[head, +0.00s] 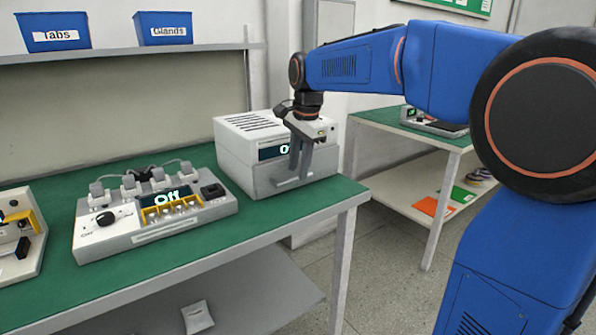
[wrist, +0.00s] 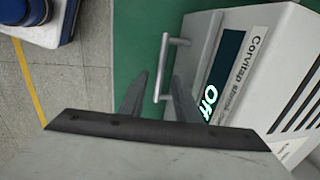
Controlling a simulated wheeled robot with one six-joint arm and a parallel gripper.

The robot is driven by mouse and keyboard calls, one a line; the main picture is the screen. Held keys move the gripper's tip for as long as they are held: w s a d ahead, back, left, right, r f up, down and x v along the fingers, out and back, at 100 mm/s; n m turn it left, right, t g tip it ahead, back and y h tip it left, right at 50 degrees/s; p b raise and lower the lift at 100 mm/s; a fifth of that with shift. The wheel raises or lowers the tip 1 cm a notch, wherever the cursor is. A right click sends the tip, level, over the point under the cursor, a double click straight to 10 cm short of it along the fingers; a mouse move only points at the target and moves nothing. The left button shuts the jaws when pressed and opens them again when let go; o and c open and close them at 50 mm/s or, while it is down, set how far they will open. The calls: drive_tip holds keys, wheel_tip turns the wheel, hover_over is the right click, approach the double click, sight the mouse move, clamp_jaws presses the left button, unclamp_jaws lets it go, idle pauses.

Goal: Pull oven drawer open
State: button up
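The oven (head: 232,154) is a white box with a slotted top, standing on the green bench near its right end. Its dark display reads "Off" in the wrist view (wrist: 222,72). The drawer handle (wrist: 165,62) is a grey bar standing out from the oven's front; it also shows low on the front in the head view (head: 288,183). The drawer looks closed. My gripper (head: 300,172) points down at the oven's front. Its fingers (wrist: 160,98) are apart, one on each side of the handle bar; I cannot tell whether either touches it.
A grey device (head: 155,216) with several plugs and an "Off" display stands left of the oven on the green bench (head: 280,222). Another device (head: 18,235) is at the far left. A second table (head: 385,122) stands behind right. The bench front before the oven is clear.

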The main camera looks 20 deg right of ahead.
drive_tip(key=shift+w+a+f, duration=0.1)
drive_tip(key=shift+w+f, duration=0.1)
drive_tip(key=shift+f, duration=0.75)
clamp_jaws()
drive_tip(key=shift+s, duration=0.1)
drive_tip(key=s+d, duration=0.2)
drive_tip(key=s, duration=0.6)
drive_tip(key=s+d, duration=0.3)
drive_tip(key=s, duration=0.5)
drive_tip(key=shift+d, duration=0.15)
unclamp_jaws()
